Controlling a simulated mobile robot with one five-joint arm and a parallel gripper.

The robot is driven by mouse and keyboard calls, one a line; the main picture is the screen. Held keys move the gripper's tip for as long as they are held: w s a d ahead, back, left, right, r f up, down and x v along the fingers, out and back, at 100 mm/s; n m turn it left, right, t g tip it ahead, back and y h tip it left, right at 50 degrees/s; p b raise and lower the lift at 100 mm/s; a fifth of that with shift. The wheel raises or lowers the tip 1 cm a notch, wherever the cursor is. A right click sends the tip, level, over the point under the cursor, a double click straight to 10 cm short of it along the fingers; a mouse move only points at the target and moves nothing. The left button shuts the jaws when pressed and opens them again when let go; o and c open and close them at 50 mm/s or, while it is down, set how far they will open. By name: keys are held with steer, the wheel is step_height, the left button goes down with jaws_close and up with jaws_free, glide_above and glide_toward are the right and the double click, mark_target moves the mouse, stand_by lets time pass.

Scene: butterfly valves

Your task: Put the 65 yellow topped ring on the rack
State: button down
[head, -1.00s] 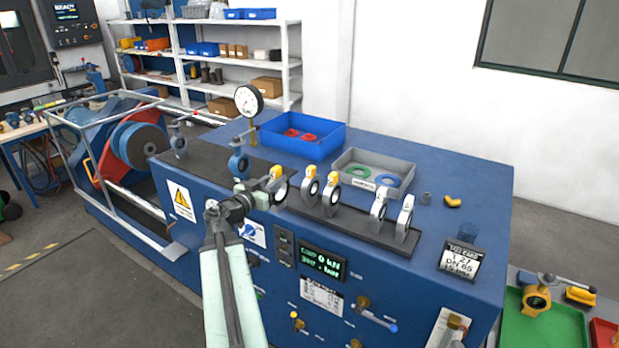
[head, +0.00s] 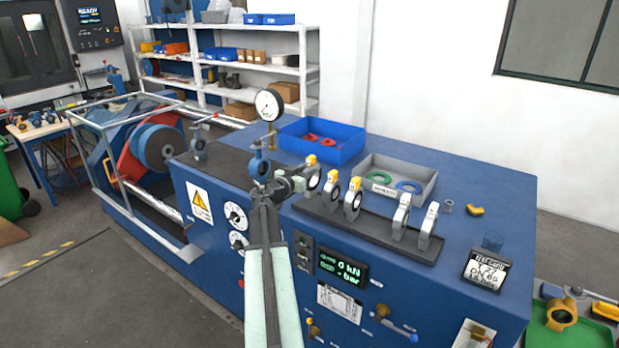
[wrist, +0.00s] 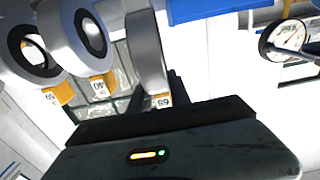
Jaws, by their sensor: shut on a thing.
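My gripper (head: 298,183) is at the left end of the dark rack (head: 378,236), shut on a grey ring with a yellow top (head: 313,177). In the wrist view this ring (wrist: 147,58) stands edge-on just beyond the dark jaws (wrist: 160,119), and its tag reads 65. The fingertips are hard to make out. Two more yellow-topped rings, (head: 332,190) and (head: 353,200), stand on the rack to its right. In the wrist view their tags look like 40 (wrist: 84,35) and 50 (wrist: 30,55). I cannot tell whether the held ring touches the rack.
Two white-topped rings (head: 401,217) (head: 429,228) stand at the rack's right end. A grey tray (head: 425,185) with green and blue rings and a blue bin (head: 345,150) lie behind. A dial gauge (head: 268,105) stands at the left.

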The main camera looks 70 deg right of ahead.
mark_target(312, 184)
steer(key=shift+d, duration=0.8)
step_height(312, 184, down, 4)
steer(key=b, duration=0.3)
steer(key=shift+s+r+b, duration=0.15)
steer(key=shift+b, duration=0.25)
steer(key=shift+a, duration=0.1)
steer(key=shift+w, duration=0.35)
steer(key=shift+s, duration=0.1)
steer(key=c, duration=1.2)
jaws_free()
